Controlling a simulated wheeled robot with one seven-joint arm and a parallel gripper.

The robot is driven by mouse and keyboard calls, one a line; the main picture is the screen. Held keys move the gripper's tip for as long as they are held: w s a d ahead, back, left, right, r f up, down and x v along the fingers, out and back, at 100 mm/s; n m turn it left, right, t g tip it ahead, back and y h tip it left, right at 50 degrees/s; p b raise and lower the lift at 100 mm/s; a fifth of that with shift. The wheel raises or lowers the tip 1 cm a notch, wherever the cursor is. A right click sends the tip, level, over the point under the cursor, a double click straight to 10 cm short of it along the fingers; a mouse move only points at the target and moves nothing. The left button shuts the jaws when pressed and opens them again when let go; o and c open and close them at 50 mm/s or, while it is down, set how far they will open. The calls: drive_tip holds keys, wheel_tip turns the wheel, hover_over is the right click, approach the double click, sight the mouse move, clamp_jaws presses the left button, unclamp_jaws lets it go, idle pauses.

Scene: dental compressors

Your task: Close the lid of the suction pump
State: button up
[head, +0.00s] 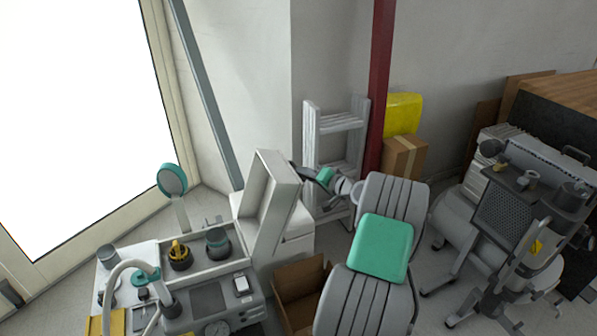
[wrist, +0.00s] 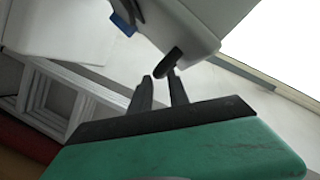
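The suction pump (head: 205,300) is a grey unit at the lower left of the head view. Its pale box-like lid (head: 283,190) stands raised, tilted up along the right side of the open compartment. My gripper (head: 301,170) is beside the lid's upper right edge. In the wrist view its two dark fingers (wrist: 160,76) are apart, with a gap between them. The pale lid corner (wrist: 195,25) is just ahead, with a dark rounded piece (wrist: 169,65) close to the fingertips. I cannot tell whether they touch.
Dark canisters (head: 218,243) stand in the open compartment. A round teal-rimmed mirror (head: 172,180) rises behind it. An open cardboard box (head: 300,290) is right of the pump. A white ladder (head: 338,130) leans by the wall. Grey equipment (head: 515,215) stands far right.

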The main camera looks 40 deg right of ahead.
drive_tip(key=x, duration=0.4)
drive_tip(key=shift+a, duration=0.15)
drive_tip(key=shift+s, duration=0.1)
clamp_jaws()
drive_tip(key=shift+s, duration=0.1)
idle(0.9)
